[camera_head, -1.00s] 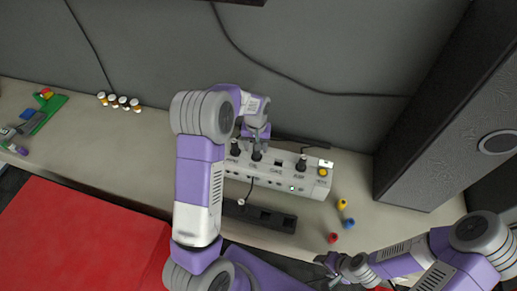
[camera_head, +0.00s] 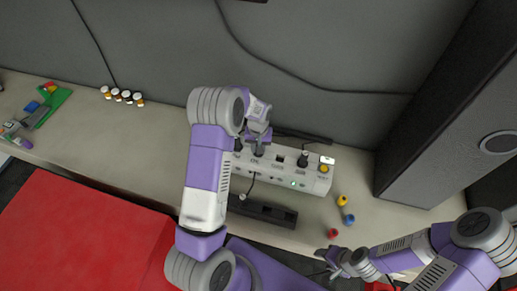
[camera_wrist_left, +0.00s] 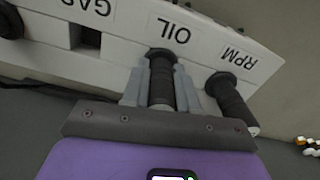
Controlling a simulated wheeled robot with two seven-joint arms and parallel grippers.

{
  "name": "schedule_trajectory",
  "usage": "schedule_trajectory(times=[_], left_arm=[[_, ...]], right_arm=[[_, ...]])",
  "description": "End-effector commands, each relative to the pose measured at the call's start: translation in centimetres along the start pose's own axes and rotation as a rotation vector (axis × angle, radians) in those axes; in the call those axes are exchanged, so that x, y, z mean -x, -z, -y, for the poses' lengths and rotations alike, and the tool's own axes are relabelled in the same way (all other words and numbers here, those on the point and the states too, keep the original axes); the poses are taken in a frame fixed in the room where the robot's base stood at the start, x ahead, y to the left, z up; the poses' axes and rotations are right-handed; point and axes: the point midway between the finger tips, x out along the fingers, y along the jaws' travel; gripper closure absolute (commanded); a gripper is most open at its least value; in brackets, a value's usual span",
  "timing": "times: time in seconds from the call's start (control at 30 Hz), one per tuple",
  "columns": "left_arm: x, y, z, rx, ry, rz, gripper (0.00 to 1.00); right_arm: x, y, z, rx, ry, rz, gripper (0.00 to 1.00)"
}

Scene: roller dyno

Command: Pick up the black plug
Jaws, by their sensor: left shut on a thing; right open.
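A white control box (camera_head: 318,180) stands on the bench, with labelled sockets and black plugs on its top. My left gripper (camera_head: 259,146) reaches down over it. In the left wrist view its fingers are shut on a black plug (camera_wrist_left: 162,78) at the socket marked OIL; the plug's tip is at the socket. A second black plug (camera_wrist_left: 229,97) stands at RPM, beside the gripper. Another black plug (camera_head: 303,158) stands toward the box's right end. My right gripper (camera_head: 335,262) is open and empty at the bench's front edge.
A black power strip (camera_head: 264,211) lies in front of the box. Yellow, blue and red small pieces (camera_head: 341,200) lie to its right. A large dark speaker-like cabinet (camera_head: 440,110) stands at right. Small bottles (camera_head: 122,97) and a green item (camera_head: 48,107) are at left.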

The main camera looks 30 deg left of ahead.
Motion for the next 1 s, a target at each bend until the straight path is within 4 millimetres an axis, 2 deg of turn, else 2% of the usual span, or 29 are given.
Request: schedule_trajectory(times=[0.23, 0.33, 0.6, 0.77, 0.87, 1.0], left_arm=[[0.2, 0.0, 0.0, 0.0, 0.0, -0.001, 0.94], [1.1, 0.1, 0.0, 0.0, -0.001, -0.003, 0.94], [6.4, 0.1, -0.1, -0.001, -0.002, -0.005, 0.94], [8.9, 0.1, -0.1, -0.001, -0.002, -0.004, 0.94], [9.5, 0.1, -1.1, -0.004, -0.004, -0.002, 0.94], [9.6, -0.2, -3.6, -0.008, -0.007, 0.0, 0.94]], right_arm=[[0.0, 0.0, 0.0, 0.0, 0.0, 0.0, 0.46], [-0.2, 0.0, -0.1, 0.0, 0.0, 0.0, 0.46], [-0.8, 0.0, -0.3, 0.0, 0.0, 0.0, 0.46], [-1.2, 0.1, -0.4, 0.0, 0.0, 0.0, 0.46], [-2.0, 0.1, -0.8, 0.0, 0.0, 0.0, 0.46], [-4.3, 0.2, -1.6, 0.0, 0.0, 0.0, 0.46]])
